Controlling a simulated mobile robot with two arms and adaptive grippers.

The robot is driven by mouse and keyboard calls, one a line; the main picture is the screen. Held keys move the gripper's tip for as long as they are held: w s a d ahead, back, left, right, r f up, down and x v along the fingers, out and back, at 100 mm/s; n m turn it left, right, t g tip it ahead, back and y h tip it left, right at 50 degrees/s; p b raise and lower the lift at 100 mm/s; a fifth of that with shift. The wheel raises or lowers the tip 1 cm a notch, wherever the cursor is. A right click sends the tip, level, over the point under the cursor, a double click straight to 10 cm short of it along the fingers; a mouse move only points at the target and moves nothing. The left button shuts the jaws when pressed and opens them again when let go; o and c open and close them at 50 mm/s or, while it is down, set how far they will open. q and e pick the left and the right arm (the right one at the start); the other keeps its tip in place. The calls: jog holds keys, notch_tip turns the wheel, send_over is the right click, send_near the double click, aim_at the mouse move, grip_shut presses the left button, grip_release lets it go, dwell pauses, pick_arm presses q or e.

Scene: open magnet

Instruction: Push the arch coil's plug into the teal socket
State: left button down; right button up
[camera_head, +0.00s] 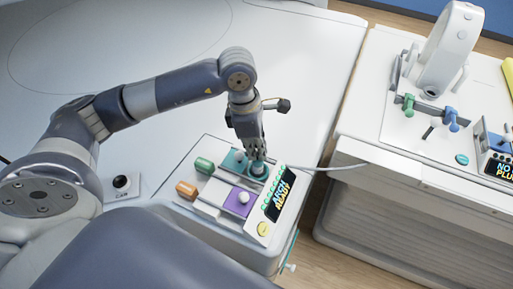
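My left gripper (255,154) points down over the teal socket area (236,160) on the white console. Its fingertips are at a dark round teal-topped piece (258,169), which looks like the plug. A grey cable (315,169) runs from there to the right, towards the second bench. The fingers are too small to tell whether they grip the plug. The fingers partly hide the plug and socket. The white arch coil (452,50) stands on the right bench. My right gripper is not in view.
The console (233,225) also holds a purple block (240,201) with a white knob, a green cylinder (204,165), an orange cylinder (187,189) and a yellow button (263,229). The right bench carries blue and green clamps and a display reading "NO PLUG". A gap separates the benches.

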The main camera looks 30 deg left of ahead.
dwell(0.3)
pick_arm(q)
jog(key=c, duration=1.7)
grip_release()
jog(key=r, duration=0.4)
jog(key=a+r, duration=0.1)
jog(key=r, duration=0.7)
jog(key=shift+s+a, duration=0.3)
jog(key=shift+s, duration=0.1)
jog(key=shift+s+f, duration=0.1)
jog(key=shift+f, duration=0.05)
